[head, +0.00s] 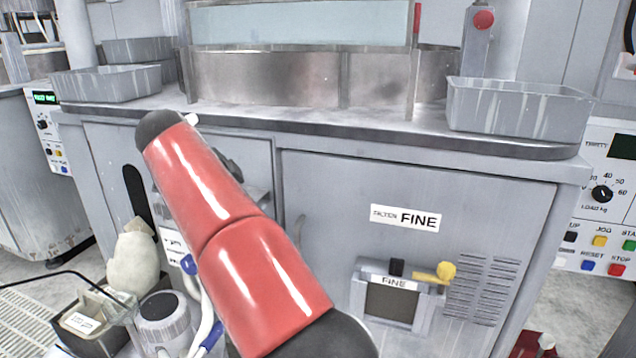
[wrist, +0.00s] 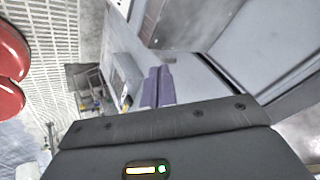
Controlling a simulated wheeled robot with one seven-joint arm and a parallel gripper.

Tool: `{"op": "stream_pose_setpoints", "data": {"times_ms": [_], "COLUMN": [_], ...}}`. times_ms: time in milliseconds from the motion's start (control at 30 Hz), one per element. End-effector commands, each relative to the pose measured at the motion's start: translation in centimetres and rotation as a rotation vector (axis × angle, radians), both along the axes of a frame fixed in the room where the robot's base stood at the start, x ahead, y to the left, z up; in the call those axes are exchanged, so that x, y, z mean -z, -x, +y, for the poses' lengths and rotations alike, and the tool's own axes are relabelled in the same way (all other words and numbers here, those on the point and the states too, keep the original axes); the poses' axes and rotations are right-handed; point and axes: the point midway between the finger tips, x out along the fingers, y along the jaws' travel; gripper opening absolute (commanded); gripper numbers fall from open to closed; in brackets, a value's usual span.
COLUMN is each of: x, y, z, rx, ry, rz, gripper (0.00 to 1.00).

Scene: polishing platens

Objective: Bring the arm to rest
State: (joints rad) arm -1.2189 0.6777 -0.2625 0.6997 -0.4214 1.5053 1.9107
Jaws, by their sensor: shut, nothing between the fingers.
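My arm, with glossy red links, reaches up across the left-middle of the head view in front of the grey cabinet (head: 330,180). My gripper (wrist: 158,88) shows in the wrist view as two purple-grey fingers pressed together, with nothing between them. Its dark body fills the bottom of that view. In the head view the fingers cannot be made out behind the red links. The fingers appear apart from the surfaces beyond them.
Grey bins (head: 520,107) and (head: 105,84) stand on the counter (head: 300,126). A control panel (head: 605,200) is at right. A black bin (head: 70,325) and a canister (head: 163,315) stand low left.

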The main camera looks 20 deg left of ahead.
Motion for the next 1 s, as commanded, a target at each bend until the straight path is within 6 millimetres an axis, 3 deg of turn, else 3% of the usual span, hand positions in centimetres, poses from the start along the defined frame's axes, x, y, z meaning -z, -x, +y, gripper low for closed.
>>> {"op": "stream_pose_setpoints", "data": {"times_ms": [167, 267, 367, 433, 567, 667, 800, 1000], "x": [-0.2, -1.0, -2.0, -2.6, -2.9, -2.4, -0.9, 3.7], "y": [-0.6, -2.5, -5.0, -6.2, -6.3, -4.7, -0.6, 7.5], "z": [-0.9, -4.2, -10.2, -15.5, -25.0, -31.7, -39.5, -47.4], "rx": [-0.003, -0.023, -0.073, -0.125, -0.242, -0.337, -0.465, -0.627], "ry": [0.006, 0.027, 0.059, 0.082, 0.116, 0.139, 0.176, 0.262], "rz": [0.009, 0.039, 0.092, 0.135, 0.194, 0.219, 0.226, 0.201], "gripper": [0.0, 0.0, 0.0, 0.0, 0.0, 0.0, 0.0, 0.0]}}
